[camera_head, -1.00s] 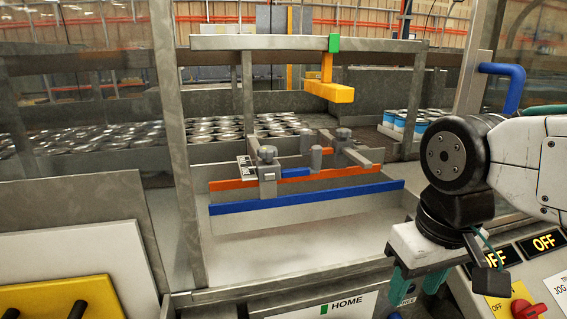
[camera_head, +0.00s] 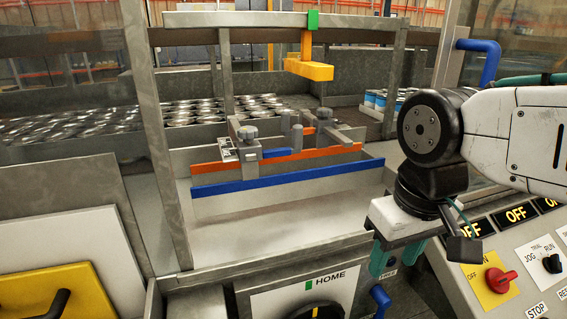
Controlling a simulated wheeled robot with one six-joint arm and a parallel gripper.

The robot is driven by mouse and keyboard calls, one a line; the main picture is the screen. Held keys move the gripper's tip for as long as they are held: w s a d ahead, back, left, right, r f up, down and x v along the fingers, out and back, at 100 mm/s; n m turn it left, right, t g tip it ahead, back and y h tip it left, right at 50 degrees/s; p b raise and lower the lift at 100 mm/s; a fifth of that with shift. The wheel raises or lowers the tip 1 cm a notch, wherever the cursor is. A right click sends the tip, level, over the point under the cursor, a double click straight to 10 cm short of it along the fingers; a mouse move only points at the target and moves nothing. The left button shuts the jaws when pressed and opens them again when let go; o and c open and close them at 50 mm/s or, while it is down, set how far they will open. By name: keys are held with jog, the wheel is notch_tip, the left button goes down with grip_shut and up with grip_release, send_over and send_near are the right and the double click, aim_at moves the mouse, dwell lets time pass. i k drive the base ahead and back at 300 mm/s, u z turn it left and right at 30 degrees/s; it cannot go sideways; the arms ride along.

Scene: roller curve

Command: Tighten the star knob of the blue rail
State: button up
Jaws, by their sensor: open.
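The blue rail (camera_head: 310,174) runs across the front of the conveyor channel, below the parallel orange rail (camera_head: 320,152). Whether either is tight cannot be seen. My gripper (camera_head: 396,260) has teal fingers pointing down, open and empty. It is outside the channel, to the right and nearer than the knobs.
A metal frame post (camera_head: 160,140) stands left of the channel, and a yellow bar (camera_head: 309,70) hangs above it. Rows of cans (camera_head: 70,125) lie behind. A control panel (camera_head: 510,265) with a red switch is beside my arm. The HOME dial plate (camera_head: 300,300) is below.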

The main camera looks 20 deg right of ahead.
aim_at(247, 133)
jog(key=k, duration=1)
jog(key=u, duration=0.85)
jog(key=i, duration=0.9)
jog(key=z, duration=1.4)
